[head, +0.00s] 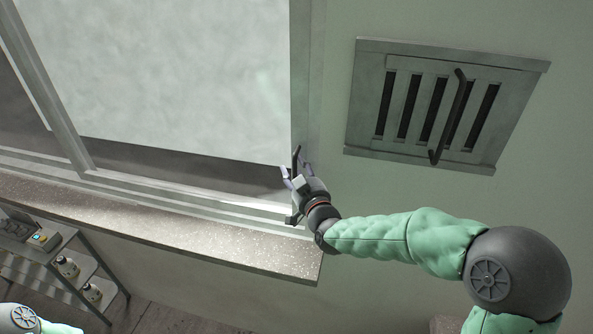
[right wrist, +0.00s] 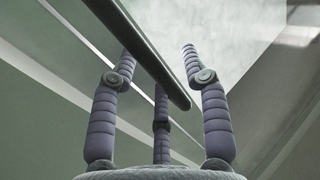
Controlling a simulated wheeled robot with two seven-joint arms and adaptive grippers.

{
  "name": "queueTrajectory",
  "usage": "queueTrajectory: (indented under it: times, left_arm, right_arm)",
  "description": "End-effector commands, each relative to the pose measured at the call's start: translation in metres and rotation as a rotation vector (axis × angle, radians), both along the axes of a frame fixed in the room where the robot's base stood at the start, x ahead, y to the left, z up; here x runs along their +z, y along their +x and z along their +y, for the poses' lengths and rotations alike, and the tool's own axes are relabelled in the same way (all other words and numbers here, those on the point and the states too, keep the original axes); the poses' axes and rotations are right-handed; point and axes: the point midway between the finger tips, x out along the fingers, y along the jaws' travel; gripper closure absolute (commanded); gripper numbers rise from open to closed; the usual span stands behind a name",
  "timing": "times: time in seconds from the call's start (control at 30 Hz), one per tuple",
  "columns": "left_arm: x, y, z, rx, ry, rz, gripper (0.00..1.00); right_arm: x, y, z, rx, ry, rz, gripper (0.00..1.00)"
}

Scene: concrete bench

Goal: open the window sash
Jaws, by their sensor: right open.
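The window sash (head: 180,188) is a pale grey frame at the upper left of the head view, and it looks shut. A dark bar handle (head: 296,158) stands near its lower right corner. My right gripper (head: 297,172) is at this handle with its fingers spread. In the right wrist view the handle (right wrist: 150,60) runs diagonally between the fingers of the open gripper (right wrist: 160,62). Whether any finger touches the bar I cannot tell. My left gripper is out of view; only a bit of my left arm shows at the lower left.
A pale blind-like panel (head: 170,75) covers most of the window opening. A speckled sill (head: 180,225) runs below it. A slatted vent (head: 432,105) with its own dark handle is on the wall at right. A metal shelf unit (head: 75,262) holding small items stands at lower left.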

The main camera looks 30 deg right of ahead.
Motion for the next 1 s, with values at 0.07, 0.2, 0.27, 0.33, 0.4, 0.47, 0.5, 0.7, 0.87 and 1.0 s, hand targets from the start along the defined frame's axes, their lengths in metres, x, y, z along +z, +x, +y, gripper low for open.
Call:
queueTrajectory:
  times: [0.07,0.2,0.27,0.33,0.4,0.47,0.5,0.7,0.87,1.0]
  left_arm:
    - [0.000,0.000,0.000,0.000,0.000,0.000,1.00]
    - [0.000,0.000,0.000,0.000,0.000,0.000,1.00]
    - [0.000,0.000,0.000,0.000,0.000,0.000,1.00]
    - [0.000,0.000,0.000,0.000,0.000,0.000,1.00]
    - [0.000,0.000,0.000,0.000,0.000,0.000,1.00]
    - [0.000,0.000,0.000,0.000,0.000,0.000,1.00]
    - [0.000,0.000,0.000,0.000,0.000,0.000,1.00]
    - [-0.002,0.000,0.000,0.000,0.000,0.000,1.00]
    - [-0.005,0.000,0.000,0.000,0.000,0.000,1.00]
    - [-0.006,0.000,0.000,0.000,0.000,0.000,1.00]
  right_arm:
    - [0.000,0.000,0.000,0.000,0.000,0.000,0.54]
    - [0.000,0.000,0.000,0.000,0.000,0.000,0.94]
    - [0.000,0.000,0.000,0.000,0.000,0.000,1.00]
    - [0.000,0.000,0.000,0.000,0.000,0.000,1.00]
    - [0.000,0.000,0.000,0.000,0.000,0.000,1.00]
    - [0.000,0.000,0.001,0.001,0.000,0.000,1.00]
    - [0.000,0.001,0.002,0.001,0.000,0.000,1.00]
    - [0.000,0.016,0.020,0.007,0.001,-0.001,1.00]
    - [0.000,0.041,0.051,0.010,0.000,-0.003,1.00]
    - [0.000,0.071,0.088,0.012,0.000,-0.002,1.00]
